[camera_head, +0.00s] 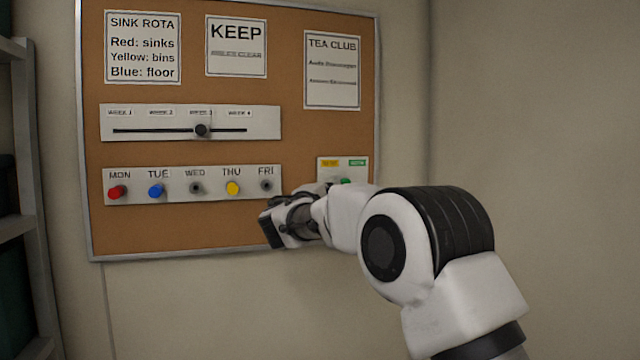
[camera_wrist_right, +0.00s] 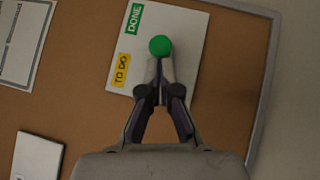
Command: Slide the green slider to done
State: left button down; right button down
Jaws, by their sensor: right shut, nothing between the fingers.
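The green slider knob (camera_wrist_right: 159,46) sits on a white plate (camera_wrist_right: 190,30) with a yellow TO DO label (camera_wrist_right: 122,70) and a green DONE label (camera_wrist_right: 134,19). Along the labels, the knob lies between the two. In the head view the knob (camera_head: 346,181) shows just above my right arm, and the lower plate is hidden. My right gripper (camera_wrist_right: 160,72) is shut and empty, its tips at the knob's TO DO side. I cannot tell whether they touch it. In the head view my arm partly hides the fingers. My left gripper is not in view.
The plate hangs on a cork board (camera_head: 230,232) with a metal frame. To its left are a week slider panel (camera_head: 265,122) and a weekday panel (camera_head: 215,188) with coloured knobs. Paper notices hang above. A shelf (camera_head: 25,200) stands at far left.

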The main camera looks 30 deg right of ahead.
jog(key=d+b, duration=0.2)
jog(key=s+d+b, duration=0.1)
jog(key=d+b, duration=0.1)
jog(key=shift+d+r, duration=0.1)
dwell(0.4)
